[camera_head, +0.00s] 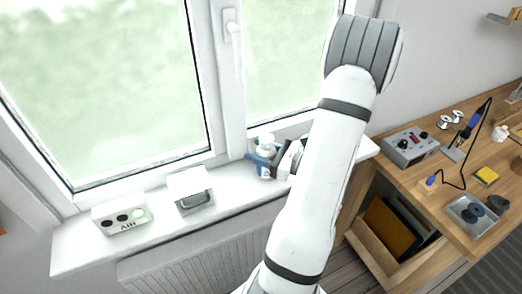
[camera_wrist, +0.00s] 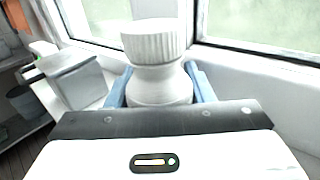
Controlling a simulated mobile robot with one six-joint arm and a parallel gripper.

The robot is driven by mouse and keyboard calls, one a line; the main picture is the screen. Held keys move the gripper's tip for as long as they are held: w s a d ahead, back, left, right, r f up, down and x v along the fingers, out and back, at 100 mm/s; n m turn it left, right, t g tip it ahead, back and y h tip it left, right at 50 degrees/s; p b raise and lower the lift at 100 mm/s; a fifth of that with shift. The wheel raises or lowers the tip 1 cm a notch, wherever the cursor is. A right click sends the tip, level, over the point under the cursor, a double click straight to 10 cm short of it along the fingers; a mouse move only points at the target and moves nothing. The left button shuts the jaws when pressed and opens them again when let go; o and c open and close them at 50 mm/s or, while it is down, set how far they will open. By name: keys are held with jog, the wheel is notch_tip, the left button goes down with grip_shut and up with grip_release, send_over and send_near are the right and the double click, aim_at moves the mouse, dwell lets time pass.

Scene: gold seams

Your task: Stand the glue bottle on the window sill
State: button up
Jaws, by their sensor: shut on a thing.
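The glue bottle (camera_head: 266,141) is white with a ribbed cap and is upright over the right part of the white window sill (camera_head: 238,192). In the wrist view the bottle (camera_wrist: 158,82) fills the middle, between two blue fingers. My gripper (camera_head: 262,160) is shut on the bottle's body below the cap. The bottle's base is hidden in the wrist view. I cannot tell for sure whether it touches the sill.
A white box marked AIR (camera_head: 122,216) and a white box with a grey front (camera_head: 190,190) stand on the sill to the left. The window handle (camera_head: 232,30) is above. A wooden bench (camera_head: 425,178) with a soldering station (camera_head: 411,146) is at the right. Sill between grey-fronted box and bottle is clear.

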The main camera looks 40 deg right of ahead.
jog(key=shift+f, duration=0.15)
jog(key=shift+f, duration=0.2)
jog(key=o, duration=0.9)
jog(key=shift+r, duration=0.1)
jog(key=shift+r, duration=0.25)
jog(key=shift+s+d+f, duration=0.15)
jog(key=shift+s, duration=0.2)
jog(key=b+v, duration=0.2)
jog(key=v, duration=0.9)
jog(key=shift+s+d+b, duration=0.1)
jog(key=shift+s+b, duration=0.1)
jog(key=shift+b, duration=0.15)
